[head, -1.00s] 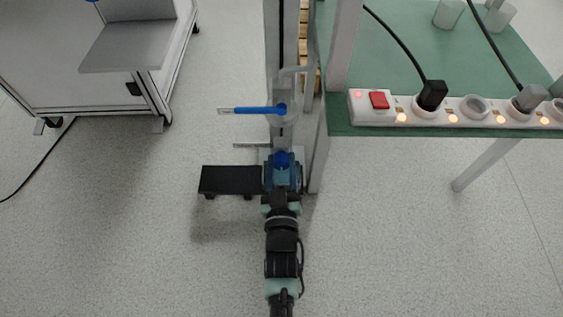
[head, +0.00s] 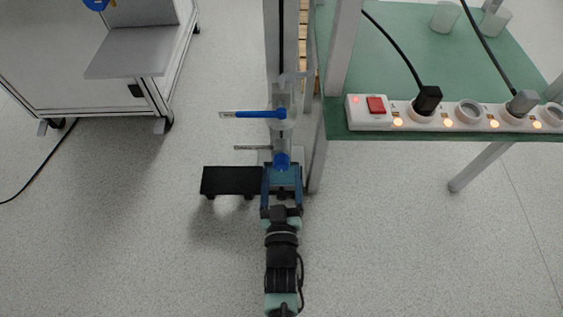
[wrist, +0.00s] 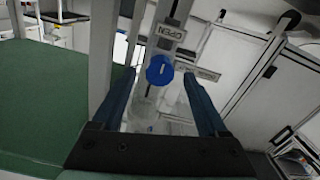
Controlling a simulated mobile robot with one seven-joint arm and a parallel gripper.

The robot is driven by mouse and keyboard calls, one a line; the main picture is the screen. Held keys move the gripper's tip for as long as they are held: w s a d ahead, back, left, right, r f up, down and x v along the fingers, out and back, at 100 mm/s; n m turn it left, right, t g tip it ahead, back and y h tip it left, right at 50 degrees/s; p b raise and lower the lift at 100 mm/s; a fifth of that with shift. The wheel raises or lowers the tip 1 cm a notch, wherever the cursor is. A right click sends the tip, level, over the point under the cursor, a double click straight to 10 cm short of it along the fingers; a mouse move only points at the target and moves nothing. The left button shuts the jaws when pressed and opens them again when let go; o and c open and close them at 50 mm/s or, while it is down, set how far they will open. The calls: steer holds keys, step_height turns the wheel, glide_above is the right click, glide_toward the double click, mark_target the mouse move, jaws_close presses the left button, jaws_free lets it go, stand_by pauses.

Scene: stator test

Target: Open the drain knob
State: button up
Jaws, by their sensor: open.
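The round blue drain knob (head: 282,161) sits low on the upright column, just beyond my gripper. It also shows in the wrist view (wrist: 160,70), with a pale slot or pointer line across its face. My gripper (head: 282,176) is open, its two blue fingers spread left and right of the knob's line. In the wrist view, the fingertips (wrist: 158,82) flank the knob with gaps on both sides, and nothing is held. A clear vessel (wrist: 144,112) is partly visible between the fingers.
A blue lever handle (head: 258,114) points left, beyond the knob. A black plate (head: 231,180) lies left of my gripper. A green table (head: 400,50) with a power strip (head: 452,112) stands right.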

steer(key=s+p, duration=0.4)
steer(key=s, duration=0.6)
